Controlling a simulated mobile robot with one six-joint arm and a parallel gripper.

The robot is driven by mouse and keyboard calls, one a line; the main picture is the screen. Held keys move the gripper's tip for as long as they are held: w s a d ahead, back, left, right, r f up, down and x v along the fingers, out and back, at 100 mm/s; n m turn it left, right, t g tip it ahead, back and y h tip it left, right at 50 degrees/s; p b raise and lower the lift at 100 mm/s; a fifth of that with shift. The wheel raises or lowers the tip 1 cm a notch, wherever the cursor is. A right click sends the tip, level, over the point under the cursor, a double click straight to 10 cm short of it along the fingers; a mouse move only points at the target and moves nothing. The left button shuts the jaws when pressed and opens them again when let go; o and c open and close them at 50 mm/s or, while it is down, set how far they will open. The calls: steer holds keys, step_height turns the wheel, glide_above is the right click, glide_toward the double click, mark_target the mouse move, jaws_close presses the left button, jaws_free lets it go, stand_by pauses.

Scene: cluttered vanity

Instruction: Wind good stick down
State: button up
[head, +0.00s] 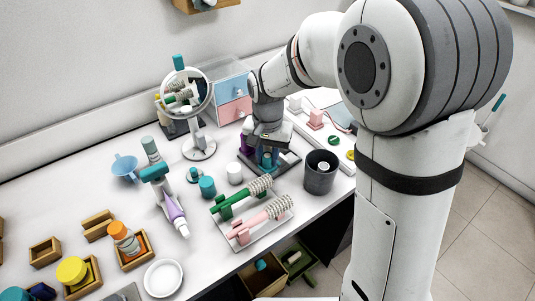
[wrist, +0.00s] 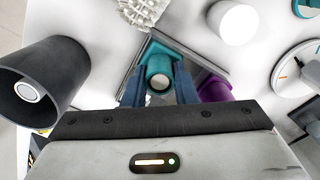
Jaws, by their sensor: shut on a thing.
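A teal stick (wrist: 158,66) stands in a teal square holder (wrist: 148,48) on a dark-edged stand (head: 281,168). In the wrist view I look down on its round, dark-centred top. My gripper (wrist: 158,92) points down with its blue fingers on either side of the stick, shut on it. In the head view my gripper (head: 266,150) hides most of the stick, and a little teal (head: 264,160) shows between the fingers. A purple stick (wrist: 214,88) stands beside it and also shows in the head view (head: 245,142). I cannot tell how far either stick is wound out.
A dark cup (head: 320,173) stands close on the right. A tray with green (head: 235,202) and pink (head: 262,222) brushes lies in front. A white jar (head: 234,173) and round mirror (head: 185,92) stand left. Drawers (head: 235,100) stand behind.

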mark_target(268, 154)
stand_by(0.4)
steer(key=o, duration=1)
steer(key=shift+r, duration=0.1)
step_height(268, 154, up, 8)
steer(key=shift+f, duration=0.15)
steer(key=shift+s+d, duration=0.2)
steer(key=shift+d, duration=0.2)
steer(key=s+d+n+t, duration=0.1)
steer(key=s+d, duration=0.4)
steer(key=s+d+n+p, duration=0.1)
steer(key=s+d, duration=0.4)
steer(key=s, duration=0.1)
steer(key=s+d+r+t, duration=0.1)
steer(key=s+d, duration=0.4)
steer(key=shift+s+n+t+p, duration=0.3)
steer(key=shift+s+n+p, duration=0.05)
steer(key=shift+n, duration=0.05)
